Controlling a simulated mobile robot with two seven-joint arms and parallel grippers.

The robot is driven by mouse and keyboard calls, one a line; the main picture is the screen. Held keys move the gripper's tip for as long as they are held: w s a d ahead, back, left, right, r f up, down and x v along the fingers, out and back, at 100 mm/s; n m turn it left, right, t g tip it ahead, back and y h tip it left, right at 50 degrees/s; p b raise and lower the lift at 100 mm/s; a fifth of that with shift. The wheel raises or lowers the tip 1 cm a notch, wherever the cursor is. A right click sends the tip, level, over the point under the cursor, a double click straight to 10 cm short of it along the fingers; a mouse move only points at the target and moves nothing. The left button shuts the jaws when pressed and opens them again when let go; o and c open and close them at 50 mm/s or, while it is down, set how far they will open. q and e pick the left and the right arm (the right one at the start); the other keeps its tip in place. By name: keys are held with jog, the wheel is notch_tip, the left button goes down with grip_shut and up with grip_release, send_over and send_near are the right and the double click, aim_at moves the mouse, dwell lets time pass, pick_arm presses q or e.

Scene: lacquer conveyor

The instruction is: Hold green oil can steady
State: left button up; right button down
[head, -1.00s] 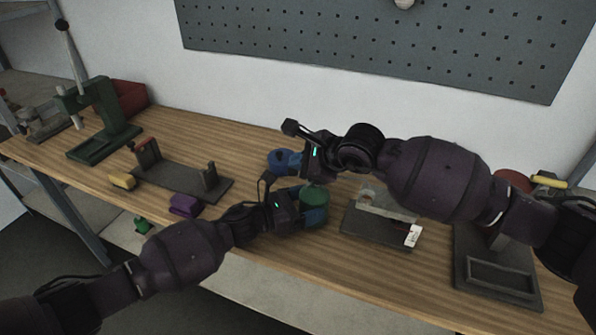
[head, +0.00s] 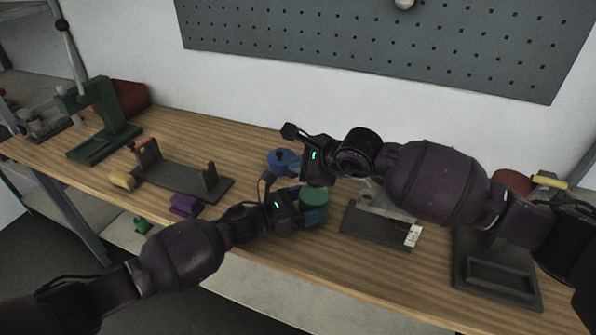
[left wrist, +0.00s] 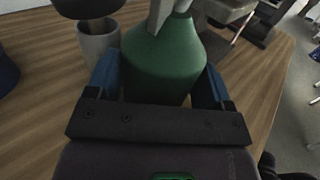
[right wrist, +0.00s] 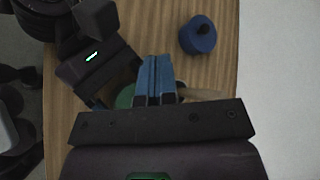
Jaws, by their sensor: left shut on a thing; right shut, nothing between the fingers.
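The green oil can (head: 314,196) stands at the middle of the bench, its rounded body filling the centre of the left wrist view (left wrist: 165,68). My left gripper (head: 312,212) is shut around the can's body, with one blue finger on each side. My right gripper (right wrist: 155,80) is shut and empty, its blue fingers pressed together. It is close above the can, which shows only partly beside the fingers in the right wrist view (right wrist: 125,97). In the head view the right fingertips are hard to make out against the can's top and left gripper.
A blue can (head: 283,160) stands just behind the grippers. A dark fixture plate (head: 185,182), a purple block (head: 186,205) and a yellow block (head: 122,181) lie to the left. A plate with a white tag (head: 412,236) and a dark tray (head: 500,277) lie to the right.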

pick_arm(q)
jog(key=shift+f, duration=0.1)
pick_arm(e)
jog(key=shift+d+f, duration=0.1)
jog(key=shift+f, duration=0.8)
dwell(0.3)
pick_arm(q)
jog(key=shift+a, duration=0.1)
pick_arm(e)
jog(key=shift+d+r, duration=0.15)
jog(key=shift+r, duration=0.5)
jog(key=shift+d+r, duration=0.15)
jog(key=shift+r, duration=0.7)
pick_arm(q)
jog(key=shift+f, duration=0.1)
pick_arm(e)
jog(key=shift+r, duration=0.2)
jog(key=shift+s+d+r, duration=0.1)
jog(key=shift+d+r, duration=0.05)
jog(key=shift+r, duration=1.05)
jog(key=shift+s+d+r, duration=0.1)
jog(key=shift+r, duration=1.1)
